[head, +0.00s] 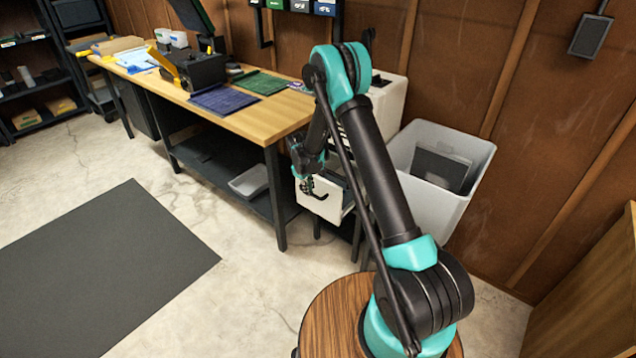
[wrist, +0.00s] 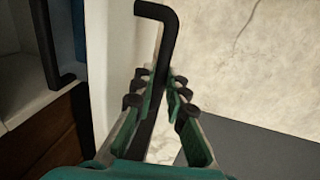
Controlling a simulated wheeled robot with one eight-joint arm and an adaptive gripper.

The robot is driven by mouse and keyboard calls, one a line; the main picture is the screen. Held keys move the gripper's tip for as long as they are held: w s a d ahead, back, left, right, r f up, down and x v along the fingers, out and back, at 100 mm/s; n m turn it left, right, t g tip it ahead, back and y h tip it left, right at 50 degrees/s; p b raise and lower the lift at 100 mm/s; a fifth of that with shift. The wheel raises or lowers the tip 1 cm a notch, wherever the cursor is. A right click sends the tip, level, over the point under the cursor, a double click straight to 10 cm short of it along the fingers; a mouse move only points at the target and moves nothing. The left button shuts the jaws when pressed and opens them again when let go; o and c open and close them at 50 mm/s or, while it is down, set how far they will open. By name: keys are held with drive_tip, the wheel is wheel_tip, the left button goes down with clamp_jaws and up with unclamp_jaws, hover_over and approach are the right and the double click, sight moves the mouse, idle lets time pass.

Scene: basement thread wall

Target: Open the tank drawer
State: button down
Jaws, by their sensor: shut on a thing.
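The white tank drawer (head: 325,206) sticks out from the white machine at the table's right end, in the middle of the head view. Part of its open top shows, so it stands at least partly open. Its front carries a black bar handle (head: 318,195). In the wrist view the handle (wrist: 162,28) runs up between my fingers and bends left at its top toward a pale panel (wrist: 110,50). My gripper (wrist: 157,92) is shut on this handle. In the head view my gripper (head: 304,182) is small and dark at the drawer front; my arm hides part of the machine.
A wooden workbench (head: 270,118) with dark legs stands left of the drawer. A pale bin (head: 432,205) holding a dark box stands right, behind my arm. A round wooden top (head: 325,325) is in front. Open floor and a dark mat (head: 100,270) lie left.

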drive_tip(key=shift+s+a, duration=1.2)
drive_tip(key=shift+s, duration=0.15)
drive_tip(key=c, duration=1.5)
unclamp_jaws()
drive_tip(key=shift+c, duration=0.2)
drive_tip(key=shift+r, duration=0.1)
wheel_tip(320, 180, up, 12)
drive_tip(key=s+a, duration=0.1)
drive_tip(key=shift+s+a+f, duration=0.2)
drive_tip(key=shift+s, duration=0.1)
